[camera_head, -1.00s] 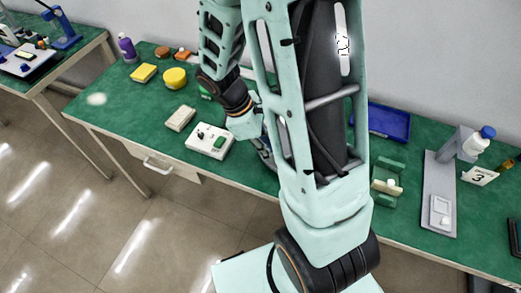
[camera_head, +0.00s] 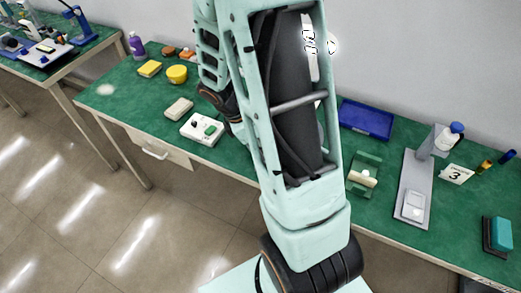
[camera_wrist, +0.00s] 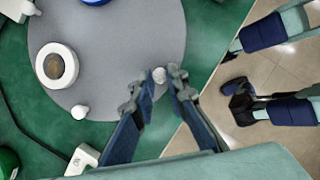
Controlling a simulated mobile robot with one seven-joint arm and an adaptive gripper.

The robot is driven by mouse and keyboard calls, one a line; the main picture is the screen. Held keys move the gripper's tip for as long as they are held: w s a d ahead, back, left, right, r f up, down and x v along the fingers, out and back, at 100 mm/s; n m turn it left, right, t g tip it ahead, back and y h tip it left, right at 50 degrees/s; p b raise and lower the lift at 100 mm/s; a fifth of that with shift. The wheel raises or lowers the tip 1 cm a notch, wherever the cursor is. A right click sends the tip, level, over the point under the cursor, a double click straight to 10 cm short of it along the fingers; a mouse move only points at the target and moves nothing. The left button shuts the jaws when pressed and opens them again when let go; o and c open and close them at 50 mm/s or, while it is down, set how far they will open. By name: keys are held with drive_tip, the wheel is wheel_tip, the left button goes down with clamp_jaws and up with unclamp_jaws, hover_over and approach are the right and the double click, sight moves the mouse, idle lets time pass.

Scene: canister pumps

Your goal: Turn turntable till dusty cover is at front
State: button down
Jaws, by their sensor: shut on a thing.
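The turntable (camera_wrist: 120,50) is a grey disc on the green table in the wrist view. A white round cover (camera_wrist: 43,70) with a brown, dusty-looking centre lies on its left part. A blue round thing (camera_wrist: 95,2) is cut off at the top edge. Small white knobs stand at the disc's rim, one at the lower left (camera_wrist: 80,111) and one at the lower right (camera_wrist: 159,75). My gripper (camera_wrist: 157,82) has its fingertips around the lower-right knob, shut on it. In the head view my arm hides the turntable and the gripper.
In the head view, a white box with a green button (camera_head: 202,129) and a beige block (camera_head: 179,108) lie left of my arm. A blue tray (camera_head: 366,119), a grey stand (camera_head: 413,190) and a "3" card (camera_head: 456,174) are to the right. The table's front edge is close to my gripper.

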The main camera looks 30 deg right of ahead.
drive_tip(key=shift+s+d+n, duration=0.25)
drive_tip(key=shift+s+n, duration=0.05)
drive_tip(key=shift+s, duration=0.05)
idle(0.4)
drive_tip(key=c, duration=1.9)
unclamp_jaws()
drive_tip(key=shift+a+r, duration=0.1)
drive_tip(key=shift+r, duration=0.05)
drive_tip(key=v, duration=1.1)
drive_tip(key=shift+a+r, duration=0.2)
drive_tip(key=shift+r, duration=0.15)
